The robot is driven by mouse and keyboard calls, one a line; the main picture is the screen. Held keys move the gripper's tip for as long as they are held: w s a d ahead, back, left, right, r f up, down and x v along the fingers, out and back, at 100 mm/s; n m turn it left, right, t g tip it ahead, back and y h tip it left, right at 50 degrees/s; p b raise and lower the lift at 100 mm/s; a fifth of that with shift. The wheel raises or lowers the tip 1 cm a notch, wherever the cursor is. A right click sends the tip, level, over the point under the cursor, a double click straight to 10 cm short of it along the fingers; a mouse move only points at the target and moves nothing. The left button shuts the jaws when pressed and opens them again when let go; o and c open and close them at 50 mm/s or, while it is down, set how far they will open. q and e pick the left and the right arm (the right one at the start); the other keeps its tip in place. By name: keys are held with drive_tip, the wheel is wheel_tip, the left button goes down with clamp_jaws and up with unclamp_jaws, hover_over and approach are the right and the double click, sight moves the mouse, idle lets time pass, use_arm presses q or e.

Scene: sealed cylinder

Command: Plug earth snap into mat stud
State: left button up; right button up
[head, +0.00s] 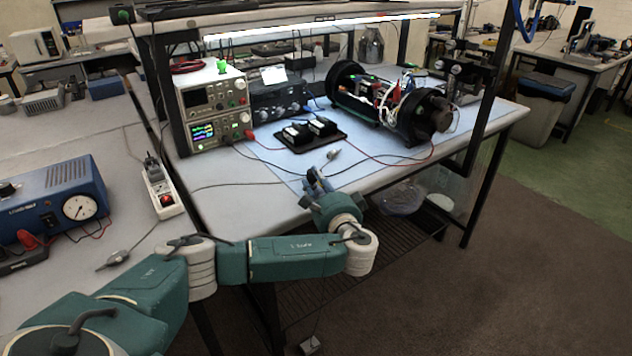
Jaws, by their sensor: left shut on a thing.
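My left gripper (317,180) is at the front edge of the bench, over the pale blue mat (400,158). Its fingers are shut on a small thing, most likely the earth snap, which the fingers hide. A thin dark cord (250,184) runs across the bench towards the fingertips. A small grey piece (333,154) lies on the mat just beyond the gripper; I cannot tell whether it is the stud. The mat stud cannot be made out clearly. My right gripper is not in view.
An open cylinder unit with wiring (385,97) stands at the back right of the mat. Stacked instruments (213,110) stand at the left. Red and black leads cross the mat. The front right mat is fairly clear.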

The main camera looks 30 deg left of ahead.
use_arm(q)
drive_tip(key=shift+f+b, duration=0.35)
drive_tip(key=shift+f, duration=0.2)
drive_tip(key=o, duration=1.1)
drive_tip(key=shift+s+d, duration=0.1)
drive_tip(key=v, duration=1.1)
drive_tip(key=shift+s+d, duration=0.25)
drive_tip(key=shift+d, duration=0.05)
